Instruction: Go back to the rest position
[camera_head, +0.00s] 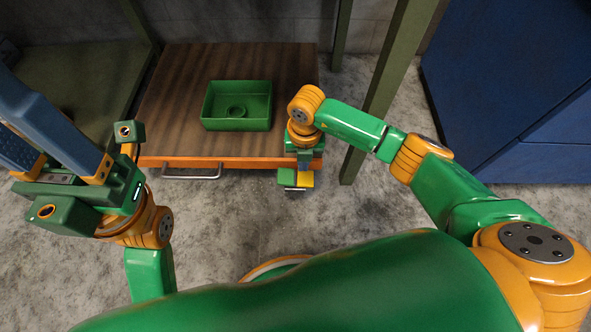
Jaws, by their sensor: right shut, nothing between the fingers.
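My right gripper (296,180) hangs in front of the table's right front corner and points down. It is shut with nothing held, and its fingers look small and partly hidden by its own body. My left gripper (32,142) is raised at the left, close to the camera. Its long blue fingers stand apart and point to the upper left. Their tips run out of the picture, and I see nothing between the parts that show.
A brown wooden table (180,100) with an orange front edge and metal handle stands ahead. A green post (385,85) and blue cabinet (510,80) stand right. Grey floor (225,225) is clear in front.

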